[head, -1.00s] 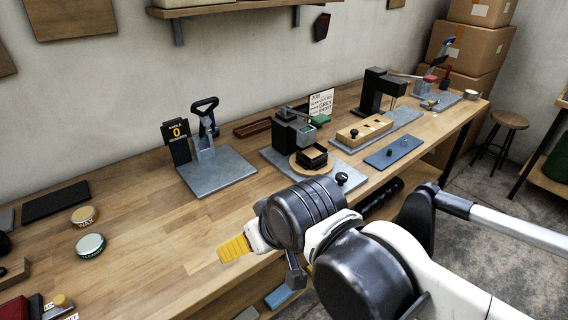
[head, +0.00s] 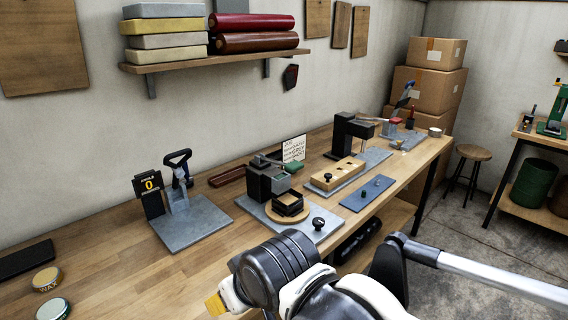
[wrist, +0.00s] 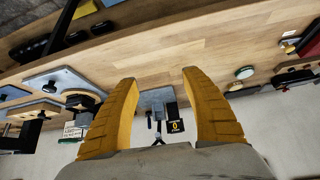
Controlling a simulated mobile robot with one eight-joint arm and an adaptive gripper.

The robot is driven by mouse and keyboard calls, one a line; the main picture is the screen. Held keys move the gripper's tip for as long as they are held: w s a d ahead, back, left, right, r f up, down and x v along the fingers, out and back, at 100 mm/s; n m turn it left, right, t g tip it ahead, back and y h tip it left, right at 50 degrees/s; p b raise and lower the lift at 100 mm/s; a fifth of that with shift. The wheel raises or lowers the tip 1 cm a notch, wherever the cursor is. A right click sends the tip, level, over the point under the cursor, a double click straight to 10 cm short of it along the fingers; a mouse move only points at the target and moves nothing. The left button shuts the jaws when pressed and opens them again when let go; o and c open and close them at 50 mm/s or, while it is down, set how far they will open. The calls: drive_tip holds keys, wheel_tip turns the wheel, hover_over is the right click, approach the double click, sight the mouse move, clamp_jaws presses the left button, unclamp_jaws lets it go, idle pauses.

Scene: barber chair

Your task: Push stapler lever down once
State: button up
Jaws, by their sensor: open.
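A lever device with a black loop handle (head: 180,158) stands on a grey plate (head: 205,225) at the left of the bench. Beside it is a black sign (head: 149,190) reading 0. A black press (head: 266,182) with a green-ended lever (head: 293,167) stands right of it. Further back is a device with a blue-handled lever (head: 404,97). I cannot tell for certain which is the stapler. My gripper (wrist: 157,76) has two yellow fingers spread apart and nothing between them. The grey plate (wrist: 156,98) and sign (wrist: 175,126) show beyond them, apart from the fingers.
The wooden bench (head: 110,245) has free room at its front left. A wooden block (head: 335,174), a blue plate (head: 367,193) and a black arch-shaped machine (head: 343,132) are further right. A shelf (head: 205,60) hangs above.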

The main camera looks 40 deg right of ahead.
clamp_jaws()
idle(1.1)
